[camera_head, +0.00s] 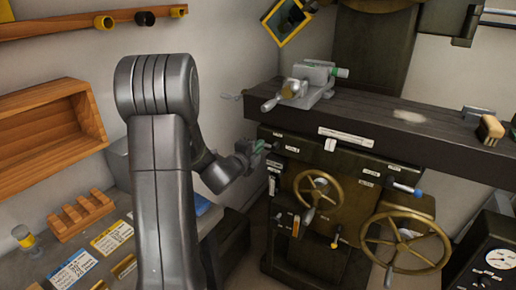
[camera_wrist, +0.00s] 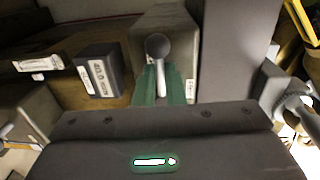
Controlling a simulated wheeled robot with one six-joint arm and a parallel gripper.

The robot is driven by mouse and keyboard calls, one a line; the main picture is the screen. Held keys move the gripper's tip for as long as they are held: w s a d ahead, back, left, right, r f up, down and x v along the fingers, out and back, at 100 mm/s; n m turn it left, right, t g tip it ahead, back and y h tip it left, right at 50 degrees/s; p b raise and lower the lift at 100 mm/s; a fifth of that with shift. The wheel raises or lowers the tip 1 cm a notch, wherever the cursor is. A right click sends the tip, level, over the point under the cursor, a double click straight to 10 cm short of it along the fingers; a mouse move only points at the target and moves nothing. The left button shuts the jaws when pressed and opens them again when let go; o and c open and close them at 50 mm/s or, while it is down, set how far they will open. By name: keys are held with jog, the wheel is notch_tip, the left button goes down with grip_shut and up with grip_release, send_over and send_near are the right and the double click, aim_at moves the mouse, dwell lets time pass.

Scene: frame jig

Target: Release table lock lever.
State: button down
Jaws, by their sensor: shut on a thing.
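The lever is a grey arm with a round ball knob (camera_wrist: 158,46) in the wrist view, standing out from a dark block on the machine front. My gripper (camera_wrist: 162,84) has its green fingers on either side of the lever's shaft, just below the knob, and is shut on it. In the head view my gripper (camera_head: 260,147) reaches the upper left of the milling machine's dark front panel (camera_head: 330,170). The lever is too small and covered there to make out clearly.
Brass handwheels (camera_head: 318,192) and a blue-tipped handle (camera_head: 408,189) stick out of the machine front. The machine table (camera_head: 385,125) overhangs above, carrying a vise (camera_head: 305,88). A bench with a wooden rack (camera_head: 80,215) lies at lower left. Wooden shelf (camera_head: 48,130) at left.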

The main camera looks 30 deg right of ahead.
jog(key=shift+m+b, duration=0.4)
jog(key=shift+b, duration=0.45)
jog(key=m+b, duration=0.2)
jog(key=b, duration=0.1)
jog(key=r+m+b, duration=0.1)
jog(key=m+b, duration=0.1)
jog(key=b, duration=0.2)
jog(key=s+r+m+t+b, duration=0.1)
jog(key=m+b, duration=0.1)
jog(key=b, duration=0.1)
jog(key=shift+d, duration=0.25)
jog(key=m+b, duration=0.1)
jog(key=r+m+b, duration=0.1)
jog(key=b, duration=0.1)
jog(key=s+m+b, duration=0.1)
jog(key=m+b, duration=0.1)
jog(key=shift+d+r, duration=0.15)
jog(key=shift+d, duration=0.15)
jog(key=shift+s+d+r+m+b, duration=0.2)
jog(key=shift+s+m+b, duration=0.15)
jog(key=shift+m+b, duration=0.7)
jog(key=shift+s+d+r+m+b, duration=0.2)
jog(key=shift+s+m+b, duration=0.15)
jog(key=shift+m+b, duration=0.65)
jog(key=shift+m, duration=0.25)
jog(key=c, duration=1.5)
grip_release()
jog(key=shift+r, duration=0.1)
